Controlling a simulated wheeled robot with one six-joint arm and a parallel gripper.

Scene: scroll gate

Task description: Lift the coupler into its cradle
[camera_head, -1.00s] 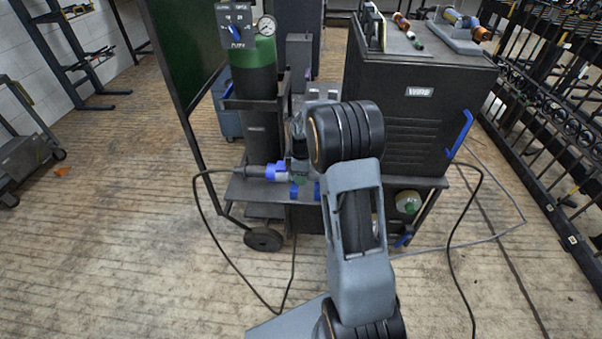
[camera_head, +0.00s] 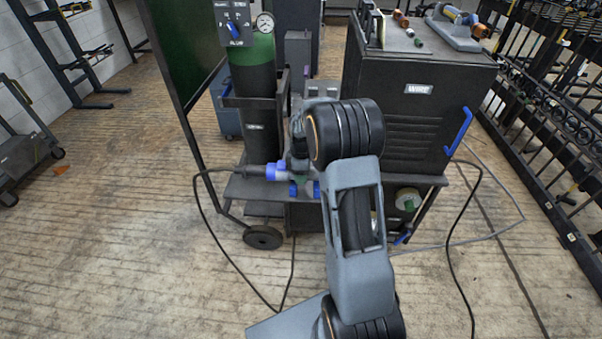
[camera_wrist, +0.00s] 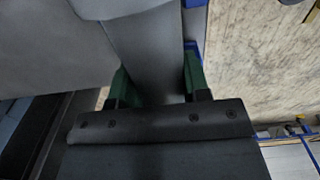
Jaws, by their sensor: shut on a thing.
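The coupler (camera_head: 276,171) shows in the head view as a blue collar on the end of a dark cable, at the left of my gripper (camera_head: 300,178). In the wrist view, the green finger pads of my gripper (camera_wrist: 156,85) stand on both sides of a grey body (camera_wrist: 155,60), which appears to be part of the coupler. My gripper is shut on it. Blue pieces (camera_head: 293,189) just below, on the cart's shelf, look like the cradle. My wrist hides much of this spot, and I cannot tell whether the coupler touches the cradle.
Cables hang to the floor on both sides. A black gate rack (camera_head: 560,130) stands at the right. The wooden floor in front is open.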

